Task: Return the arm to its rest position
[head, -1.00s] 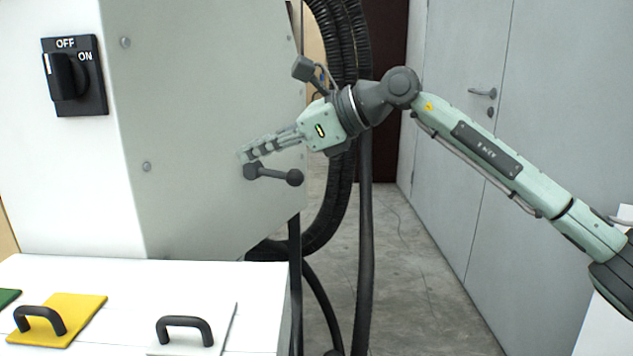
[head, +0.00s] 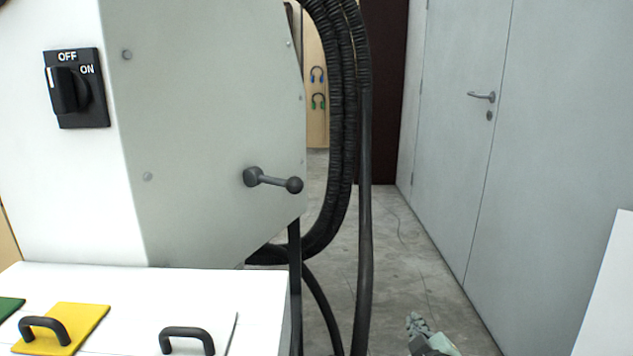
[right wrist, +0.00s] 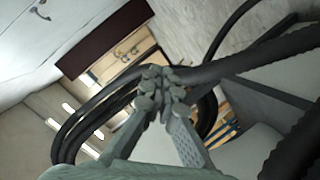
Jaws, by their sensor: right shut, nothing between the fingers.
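My right gripper (head: 418,325) is low in the head view, near the bottom edge and right of the black hoses. Only its fingers and a small part of its body show there. In the right wrist view its fingers (right wrist: 160,90) are closed together with nothing between them. It is well away from the machine and touches nothing that I can see. My left gripper is not in view.
The grey machine panel (head: 210,110) carries a dark ball-ended lever (head: 272,181). A rotary switch (head: 75,90) is at left. Thick black hoses (head: 345,140) hang beside the panel. A white bench (head: 250,300) holds handled yellow (head: 80,318) and white plates. Grey doors (head: 550,130) stand at right.

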